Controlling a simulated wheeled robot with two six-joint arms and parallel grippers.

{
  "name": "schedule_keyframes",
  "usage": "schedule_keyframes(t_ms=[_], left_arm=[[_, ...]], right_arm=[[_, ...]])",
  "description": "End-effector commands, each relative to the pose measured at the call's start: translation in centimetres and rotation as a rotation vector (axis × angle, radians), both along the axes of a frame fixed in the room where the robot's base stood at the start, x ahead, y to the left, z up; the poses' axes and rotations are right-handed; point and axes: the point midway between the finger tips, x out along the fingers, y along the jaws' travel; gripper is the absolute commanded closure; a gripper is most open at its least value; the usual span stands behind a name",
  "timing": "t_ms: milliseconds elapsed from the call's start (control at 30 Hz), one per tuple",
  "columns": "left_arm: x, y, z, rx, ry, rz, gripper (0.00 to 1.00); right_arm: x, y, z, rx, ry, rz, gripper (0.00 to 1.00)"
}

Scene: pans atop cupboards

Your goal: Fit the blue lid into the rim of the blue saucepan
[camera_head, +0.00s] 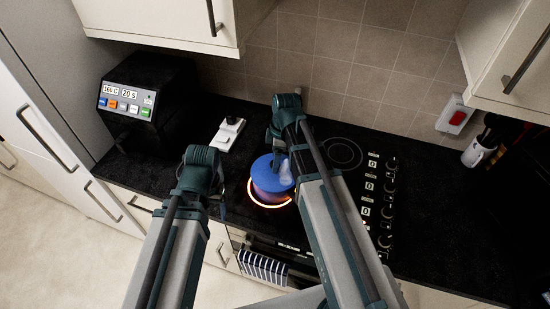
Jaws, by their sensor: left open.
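The blue saucepan (268,192) stands on a glowing burner ring, its side tinted reddish by the glow. A flat blue round surface (262,172) shows at its top; I cannot tell for sure whether this is the lid, or how it sits in the rim. A pale, whitish patch lies over its right part. My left gripper (219,190) is open, left of the saucepan and apart from it, small and partly hidden by its own arm. My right gripper (277,158) is by the far edge of the saucepan, mostly hidden by its arm, so its jaws do not show clearly.
The black hob has an empty ring (343,153) and a row of knobs (387,200) at right. A black appliance with a display (128,102) stands at left, a white device (229,130) at the back. A utensil pot (478,152) is far right. Cupboards hang above.

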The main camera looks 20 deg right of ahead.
Motion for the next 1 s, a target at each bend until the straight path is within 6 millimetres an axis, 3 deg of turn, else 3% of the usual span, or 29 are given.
schedule_keyframes(t_ms=[33,600,767,1000], left_arm=[[0.0,0.0,1.5,0.0,0.0,0.002,0.24],[-0.1,0.0,10.1,-0.001,0.003,0.004,0.24],[-0.1,0.0,11.1,-0.001,0.003,0.003,0.24],[-0.1,0.0,11.0,-0.001,0.003,0.003,0.24]], right_arm=[[0.0,-0.1,1.5,0.0,0.0,0.0,0.23],[-0.4,-1.1,10.1,0.0,0.0,-0.002,0.23],[-0.4,-1.3,11.1,0.0,0.0,-0.001,0.23],[-0.4,-1.3,11.0,0.0,0.0,-0.001,0.23]])
